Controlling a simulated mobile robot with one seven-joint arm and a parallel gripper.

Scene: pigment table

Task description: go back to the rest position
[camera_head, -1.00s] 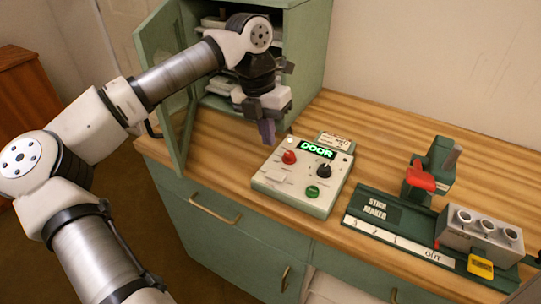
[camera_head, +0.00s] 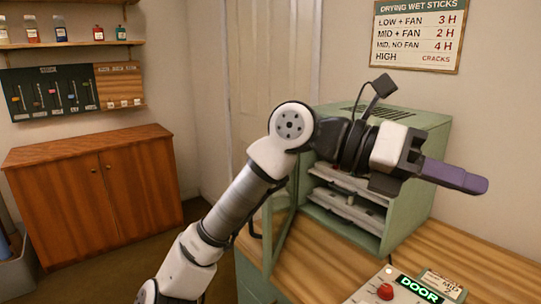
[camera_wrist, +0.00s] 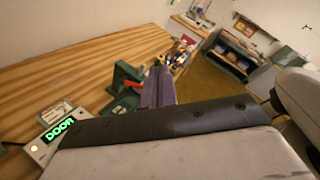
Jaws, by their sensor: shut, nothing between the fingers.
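My gripper (camera_head: 455,177) is raised in front of the green drying cabinet, its purple fingers pointing right. The fingers are shut with nothing between them. In the wrist view my gripper's fingers (camera_wrist: 158,88) reach out above the wooden bench. My arm comes up from the lower middle of the head view and hides part of the cabinet.
The green cabinet (camera_head: 425,150) has its door (camera_head: 283,225) open, with trays (camera_head: 345,210) inside. The control box (camera_head: 375,290) reads DOOR on the bench (camera_head: 470,260). A brown cupboard (camera_head: 95,190) stands left. A green and red device (camera_wrist: 125,85) is on the bench.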

